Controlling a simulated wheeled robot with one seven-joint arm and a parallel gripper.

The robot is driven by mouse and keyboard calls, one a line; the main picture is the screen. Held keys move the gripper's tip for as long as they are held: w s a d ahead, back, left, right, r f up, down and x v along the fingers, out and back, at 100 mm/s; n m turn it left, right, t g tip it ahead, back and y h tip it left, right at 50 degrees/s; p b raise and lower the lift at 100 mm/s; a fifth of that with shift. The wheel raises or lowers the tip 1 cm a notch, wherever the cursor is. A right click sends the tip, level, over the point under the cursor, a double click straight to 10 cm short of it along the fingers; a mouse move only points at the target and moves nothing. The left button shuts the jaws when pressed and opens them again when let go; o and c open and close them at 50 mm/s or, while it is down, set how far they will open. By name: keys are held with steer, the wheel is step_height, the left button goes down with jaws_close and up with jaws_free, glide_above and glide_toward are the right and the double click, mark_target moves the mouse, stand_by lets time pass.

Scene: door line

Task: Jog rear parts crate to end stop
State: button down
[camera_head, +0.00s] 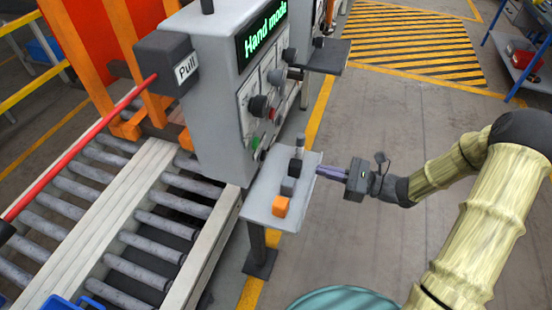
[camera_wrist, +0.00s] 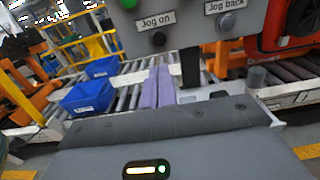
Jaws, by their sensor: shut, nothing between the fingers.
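My gripper (camera_head: 319,170) is shut and empty, at the right edge of the small grey shelf below the control panel. Its two purple fingers lie together in the wrist view (camera_wrist: 158,80). In that view the panel shows a dark button (camera_wrist: 158,39) under "Jog on" and another (camera_wrist: 227,22) under "Jog back"; the fingers appear below them. The head view's panel screen (camera_head: 264,34) reads "Hand mode". Two blue crates, one nearer (camera_wrist: 88,96) and one farther (camera_wrist: 102,67), stand on the rollers; their labels are too small to read. A blue crate edge (camera_head: 70,303) shows bottom left.
The grey shelf (camera_head: 258,203) holds an orange block (camera_head: 281,206) and dark pieces. A red cord (camera_head: 80,145) runs from the "Pull" box (camera_head: 165,62) over the roller conveyor (camera_head: 120,225). A second shelf (camera_head: 325,55) stands farther back. Open floor lies right of the panel.

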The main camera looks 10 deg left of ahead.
mark_target(265, 156)
steer(key=shift+a, duration=0.1)
steer(key=a+p, duration=0.2)
steer(key=a, duration=0.2)
steer(key=a+p, duration=0.2)
steer(key=a, duration=0.3)
steer(key=w+a+p, duration=0.1)
steer(key=a+p, duration=0.1)
steer(key=a, duration=0.2)
steer(key=shift+a+r, duration=0.1)
steer(key=shift+a, duration=0.3)
steer(key=shift+w, duration=0.15)
